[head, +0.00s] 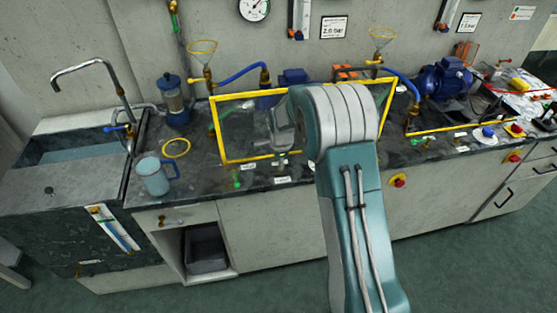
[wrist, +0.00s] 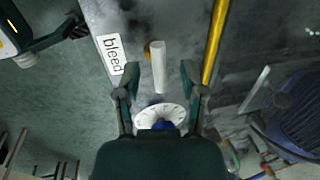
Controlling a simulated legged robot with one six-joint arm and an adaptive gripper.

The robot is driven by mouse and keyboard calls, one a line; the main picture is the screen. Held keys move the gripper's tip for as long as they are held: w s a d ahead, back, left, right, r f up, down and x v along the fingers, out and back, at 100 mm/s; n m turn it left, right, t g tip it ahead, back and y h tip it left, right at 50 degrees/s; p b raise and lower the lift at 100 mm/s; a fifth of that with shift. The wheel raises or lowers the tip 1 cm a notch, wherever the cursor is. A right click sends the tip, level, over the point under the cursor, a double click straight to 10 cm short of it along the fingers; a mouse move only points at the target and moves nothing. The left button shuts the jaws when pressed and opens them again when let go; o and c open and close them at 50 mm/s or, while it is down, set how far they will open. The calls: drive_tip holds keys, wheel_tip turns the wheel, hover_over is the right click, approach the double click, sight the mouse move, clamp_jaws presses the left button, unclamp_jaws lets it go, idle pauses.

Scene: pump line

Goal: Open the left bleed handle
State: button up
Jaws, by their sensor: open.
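The left bleed handle is a pale, slim bar (wrist: 158,68) with a brass-coloured bit at one end, in the wrist view. A white label reading "bleed" (wrist: 110,53) lies to its left. My gripper (wrist: 159,80) is open, one finger on each side of the bar in the picture, with gaps on both sides. I cannot tell how far above the bar the fingertips are. A white round dial with a blue centre (wrist: 160,116) shows between the fingers, partly hidden by my gripper's body. In the head view my arm covers much of this spot; a label (head: 282,180) shows at the counter edge.
A yellow frame (head: 240,159) stands around the left station; its bar (wrist: 214,40) runs right of the handle. A blue motor (wrist: 300,110) is farther right. A jug (head: 153,178), a yellow ring (head: 176,148) and a sink (head: 75,150) are at left.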

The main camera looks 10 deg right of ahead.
drive_tip(key=shift+a, duration=0.2)
drive_tip(key=c, duration=0.7)
drive_tip(key=shift+a, duration=0.45)
clamp_jaws()
drive_tip(key=shift+d, duration=0.15)
